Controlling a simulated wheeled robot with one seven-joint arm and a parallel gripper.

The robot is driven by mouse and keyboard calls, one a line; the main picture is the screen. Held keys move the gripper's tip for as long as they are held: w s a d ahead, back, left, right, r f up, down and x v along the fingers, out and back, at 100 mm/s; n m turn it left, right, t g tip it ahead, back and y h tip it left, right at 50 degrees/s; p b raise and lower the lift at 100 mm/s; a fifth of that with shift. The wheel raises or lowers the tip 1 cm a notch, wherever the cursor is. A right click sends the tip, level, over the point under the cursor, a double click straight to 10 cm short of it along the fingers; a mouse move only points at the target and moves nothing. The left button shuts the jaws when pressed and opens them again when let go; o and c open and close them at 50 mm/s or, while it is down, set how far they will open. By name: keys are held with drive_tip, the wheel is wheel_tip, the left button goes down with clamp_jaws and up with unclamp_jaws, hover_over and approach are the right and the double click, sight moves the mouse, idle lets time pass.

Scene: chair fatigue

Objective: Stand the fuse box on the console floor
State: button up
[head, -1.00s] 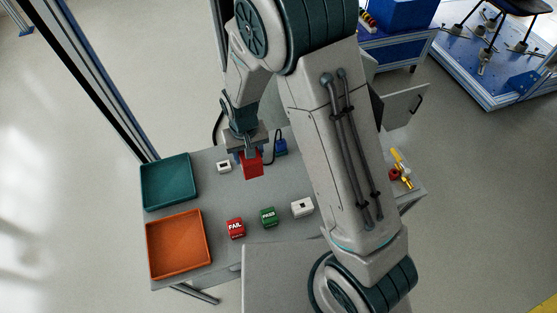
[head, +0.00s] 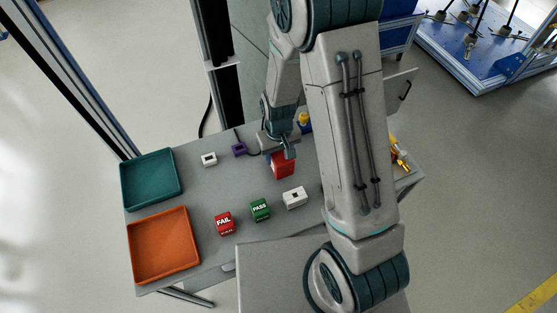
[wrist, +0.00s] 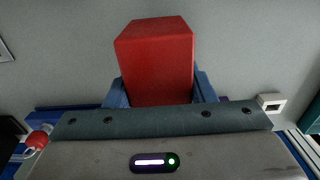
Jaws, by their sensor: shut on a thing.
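My gripper (head: 279,149) is shut on a red box (head: 283,167), which I take to be the fuse box. In the wrist view the red box (wrist: 155,60) sits between the two blue fingers and sticks out past them. The gripper is low over the grey console surface (head: 185,185), behind the white block. The box looks about upright in the head view. I cannot tell whether its underside touches the surface.
A red FAIL block (head: 223,222), a green PASS block (head: 260,210) and a white block (head: 294,197) stand in front. Teal (head: 152,180) and orange (head: 163,245) trays lie left. White (head: 209,159) and purple (head: 239,150) parts stand behind. Yellow parts (head: 399,153) are right.

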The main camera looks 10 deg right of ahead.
drive_tip(key=shift+f+b, duration=0.45)
drive_tip(key=shift+f, duration=0.8)
drive_tip(key=shift+f, duration=0.15)
drive_tip(key=o, duration=1.1)
